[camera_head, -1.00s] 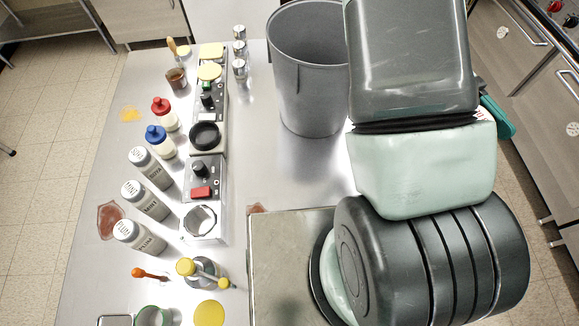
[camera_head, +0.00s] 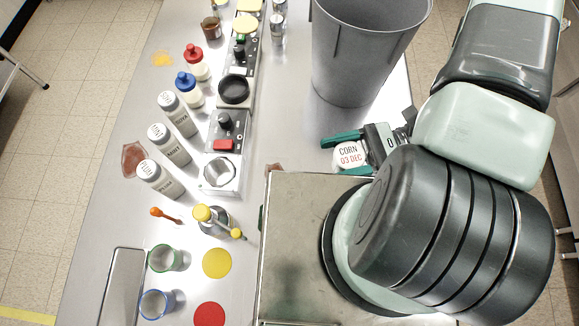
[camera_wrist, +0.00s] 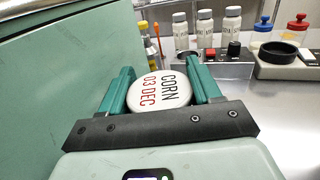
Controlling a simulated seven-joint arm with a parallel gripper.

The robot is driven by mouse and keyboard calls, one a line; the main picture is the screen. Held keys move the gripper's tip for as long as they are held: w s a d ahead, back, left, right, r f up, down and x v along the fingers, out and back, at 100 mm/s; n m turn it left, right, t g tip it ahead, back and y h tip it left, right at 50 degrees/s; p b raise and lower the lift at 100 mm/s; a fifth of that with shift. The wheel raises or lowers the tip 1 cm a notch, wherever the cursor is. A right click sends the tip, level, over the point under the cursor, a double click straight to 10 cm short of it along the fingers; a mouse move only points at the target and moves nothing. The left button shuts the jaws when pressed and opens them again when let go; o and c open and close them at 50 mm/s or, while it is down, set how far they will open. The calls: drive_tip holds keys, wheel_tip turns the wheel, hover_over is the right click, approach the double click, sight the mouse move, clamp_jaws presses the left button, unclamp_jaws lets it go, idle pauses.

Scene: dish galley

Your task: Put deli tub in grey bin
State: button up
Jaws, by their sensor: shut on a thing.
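The deli tub shows as a round white lid marked "CORN 03 DEC" (camera_head: 349,154). It also shows in the wrist view (camera_wrist: 160,92). My gripper (camera_head: 343,154) is shut on it, with one teal finger on each side of the lid. In the wrist view the same fingers (camera_wrist: 162,78) flank the lid. The tub's body below the lid is mostly hidden, and I cannot tell its height above the counter. The tall grey bin (camera_head: 365,55) stands upright at the upper right of the head view, beyond my gripper. Its inside is mostly out of view.
Left of the bin is a row of control units (camera_head: 226,132). Glasses (camera_head: 164,258) stand near the front.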

drive_tip(key=w+a+m+t, duration=0.3)
drive_tip(key=a+t, duration=0.2)
drive_tip(key=a, duration=0.5)
hover_over(288, 160)
drive_tip(key=s, duration=0.2)
drive_tip(key=shift+y, duration=0.3)
wheel_tip(288, 160, down, 4)
drive_tip(key=shift+s+f, duration=0.1)
drive_tip(key=shift+f, duration=2.5)
drive_tip(key=o, duration=1.1)
drive_tip(key=shift+f, duration=0.1)
drive_tip(key=d, duration=1.1)
drive_tip(key=shift+o, duration=0.3)
drive_tip(key=shift+d, duration=0.55)
